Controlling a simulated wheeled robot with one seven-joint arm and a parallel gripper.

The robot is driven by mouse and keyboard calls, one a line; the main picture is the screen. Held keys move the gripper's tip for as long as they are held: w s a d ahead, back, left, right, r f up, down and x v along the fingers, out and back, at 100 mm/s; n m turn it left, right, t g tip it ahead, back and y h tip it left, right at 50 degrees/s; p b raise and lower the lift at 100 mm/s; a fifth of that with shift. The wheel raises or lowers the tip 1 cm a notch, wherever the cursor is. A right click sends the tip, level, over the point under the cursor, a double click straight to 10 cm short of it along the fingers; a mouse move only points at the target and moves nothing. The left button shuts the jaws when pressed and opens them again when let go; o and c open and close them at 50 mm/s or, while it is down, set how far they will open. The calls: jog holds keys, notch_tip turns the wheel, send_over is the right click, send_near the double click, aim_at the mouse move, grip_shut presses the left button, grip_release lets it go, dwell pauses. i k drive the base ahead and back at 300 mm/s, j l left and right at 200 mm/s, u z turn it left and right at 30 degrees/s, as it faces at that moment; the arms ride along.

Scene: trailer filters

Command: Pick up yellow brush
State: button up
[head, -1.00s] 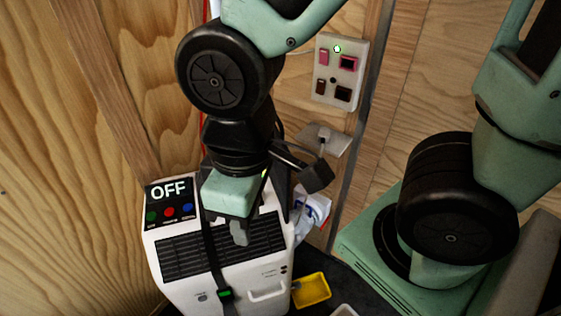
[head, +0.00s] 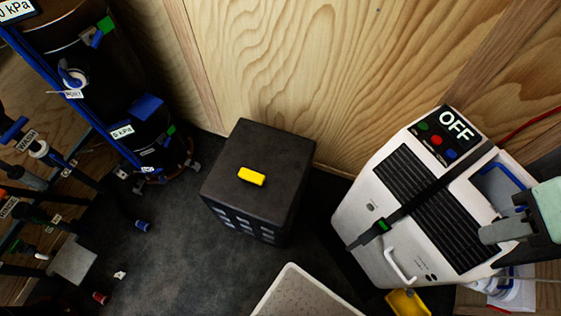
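A small yellow block-shaped item (head: 251,176), which looks like the yellow brush, lies on top of a black box (head: 290,150) near the middle of the head view. Its bristles cannot be made out. My gripper (head: 492,233) is at the right edge, in front of the white unit and well to the right of the yellow item. Its grey fingers are seen partly from the side, so their opening is unclear. Nothing is visible between them.
A white unit (head: 357,210) with an OFF display stands right of the black box. A yellow tray (head: 408,303) and a pale tray (head: 290,290) are at the bottom. Dark tanks and valves (head: 150,130) fill the left. Dark floor lies between.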

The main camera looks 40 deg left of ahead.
aim_at(244, 174)
jog(key=u, duration=1.7)
jog(key=i+j+z, duration=0.2)
jog(key=j, duration=0.15)
jog(key=j+z, duration=0.2)
jog(key=i+j+z, duration=0.2)
jog(key=j, duration=0.25)
jog(key=k, duration=0.1)
